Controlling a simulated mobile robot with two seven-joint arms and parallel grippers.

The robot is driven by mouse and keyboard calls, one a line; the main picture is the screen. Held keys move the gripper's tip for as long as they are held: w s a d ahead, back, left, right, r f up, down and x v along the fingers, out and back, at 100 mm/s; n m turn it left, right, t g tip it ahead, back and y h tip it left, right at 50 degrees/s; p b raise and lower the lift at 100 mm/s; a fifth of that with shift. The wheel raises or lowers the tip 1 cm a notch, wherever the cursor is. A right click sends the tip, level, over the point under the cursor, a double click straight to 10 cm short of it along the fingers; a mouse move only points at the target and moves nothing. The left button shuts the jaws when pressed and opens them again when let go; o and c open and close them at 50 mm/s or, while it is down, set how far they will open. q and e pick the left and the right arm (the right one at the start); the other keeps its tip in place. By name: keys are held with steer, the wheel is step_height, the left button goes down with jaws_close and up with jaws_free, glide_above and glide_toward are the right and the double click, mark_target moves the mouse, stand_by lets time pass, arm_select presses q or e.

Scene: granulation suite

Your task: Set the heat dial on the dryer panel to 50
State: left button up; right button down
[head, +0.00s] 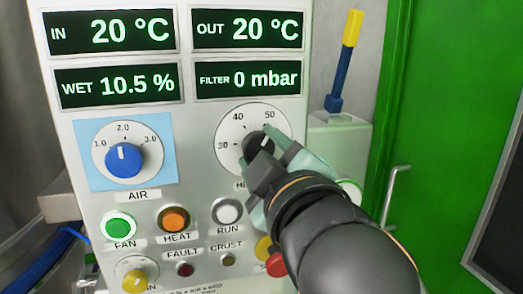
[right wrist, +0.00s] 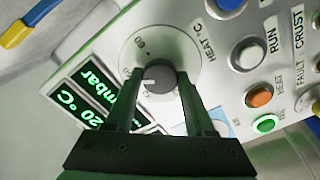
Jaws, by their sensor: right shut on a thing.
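The heat dial (head: 226,129) is a round white plate with a dark knob (head: 254,142), right of the air dial on the dryer panel. Marks 30, 40 and 50 show on it; its right part is hidden by my gripper. My right gripper (head: 268,150) is shut on the knob. In the right wrist view its fingers lie on either side of the grey knob (right wrist: 160,77). The knob's white pointer faces left there, towards the panel's top; its exact reading cannot be told. My left gripper is not in view.
The blue air knob (head: 123,158) sits to the left. Below are the green fan button (head: 118,226), orange heat button (head: 174,219) and white run button (head: 227,211). Displays read IN 20 °C and OUT 20 °C. A blue-and-yellow tool (head: 345,62) stands right of the panel, near a green door (head: 440,120).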

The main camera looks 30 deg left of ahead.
stand_by(0.4)
steer(key=shift+c, duration=1.3)
jaws_free()
steer(key=shift+s+d, duration=0.1)
steer(key=b+v, duration=0.1)
steer(key=v, duration=1.1)
steer(key=shift+d, duration=0.1)
